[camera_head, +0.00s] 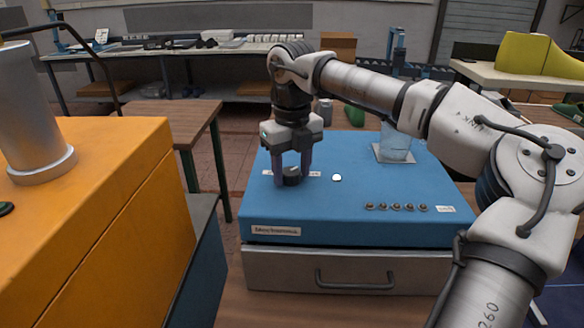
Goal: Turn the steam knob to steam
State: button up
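A small dark knob (292,177) sits on the top of a blue box (350,214), towards its left side. A pale label strip lies beside it, too small to read. My gripper (292,181) points down over the knob, with one finger on its left and one on its right. The fingers are apart, with the knob between them. I cannot tell whether either finger touches the knob. I cannot make out any pointer mark on the knob.
A white disc (337,178) and several small round studs (397,207) are on the blue top. A clear container (395,146) stands at its back right. A drawer (350,273) is below. An orange cabinet (95,210) stands close on the left.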

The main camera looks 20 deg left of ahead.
aim_at(292, 172)
jog(key=shift+o, duration=0.8)
notch_tip(292, 172, up, 14)
jog(key=shift+b, duration=0.3)
jog(key=shift+f, duration=0.15)
